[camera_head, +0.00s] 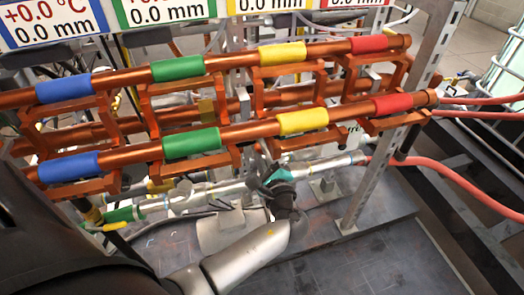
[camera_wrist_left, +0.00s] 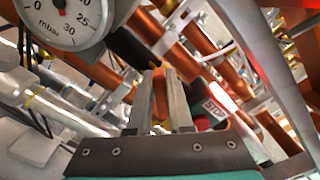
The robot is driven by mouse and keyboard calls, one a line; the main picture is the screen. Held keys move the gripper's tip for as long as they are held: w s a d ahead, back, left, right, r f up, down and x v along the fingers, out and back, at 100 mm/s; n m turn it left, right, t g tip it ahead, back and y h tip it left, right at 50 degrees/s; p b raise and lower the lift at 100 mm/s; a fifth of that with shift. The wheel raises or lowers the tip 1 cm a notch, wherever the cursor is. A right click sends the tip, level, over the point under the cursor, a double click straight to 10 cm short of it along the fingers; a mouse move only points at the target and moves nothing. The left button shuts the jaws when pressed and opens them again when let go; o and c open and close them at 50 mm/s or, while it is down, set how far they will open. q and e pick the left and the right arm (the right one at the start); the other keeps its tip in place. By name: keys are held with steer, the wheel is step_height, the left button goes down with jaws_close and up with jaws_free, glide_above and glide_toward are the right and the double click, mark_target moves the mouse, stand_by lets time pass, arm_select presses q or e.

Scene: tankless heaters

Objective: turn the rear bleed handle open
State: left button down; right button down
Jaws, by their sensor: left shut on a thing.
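My left gripper (camera_head: 274,170), with a teal part at its wrist, reaches in under the front copper pipe near the yellow sleeve. The pipework hides its fingertips in the head view. In the left wrist view, its two grey fingers (camera_wrist_left: 160,88) stand close together, with an orange-brown piece (camera_wrist_left: 159,95) between them. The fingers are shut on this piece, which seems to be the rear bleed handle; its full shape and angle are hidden. A dark block-like part (camera_wrist_left: 133,47) lies just beyond the fingertips. My right gripper is not in view.
Two copper pipes with blue, green, yellow and red sleeves (camera_head: 303,121) run above the gripper. A mbar gauge (camera_wrist_left: 62,18) is close on the left in the wrist view. A steel upright (camera_head: 383,165) and red hoses (camera_head: 450,176) stand to the right.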

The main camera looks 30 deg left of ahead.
arm_select(q)
steer(key=n+b, duration=0.2)
steer(key=n, duration=0.1)
steer(key=f+n+b, duration=0.1)
steer(key=n+b, duration=0.1)
steer(key=n, duration=0.2)
steer(key=shift+s+a, duration=0.1)
steer(key=shift+s, duration=0.05)
steer(key=shift+n+b, duration=0.45)
steer(key=shift+n, duration=0.15)
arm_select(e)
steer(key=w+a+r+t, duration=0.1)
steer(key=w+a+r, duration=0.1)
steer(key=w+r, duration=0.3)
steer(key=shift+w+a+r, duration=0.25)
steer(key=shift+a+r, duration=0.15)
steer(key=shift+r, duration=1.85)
arm_select(q)
steer(key=c, duration=0.8)
jaws_free()
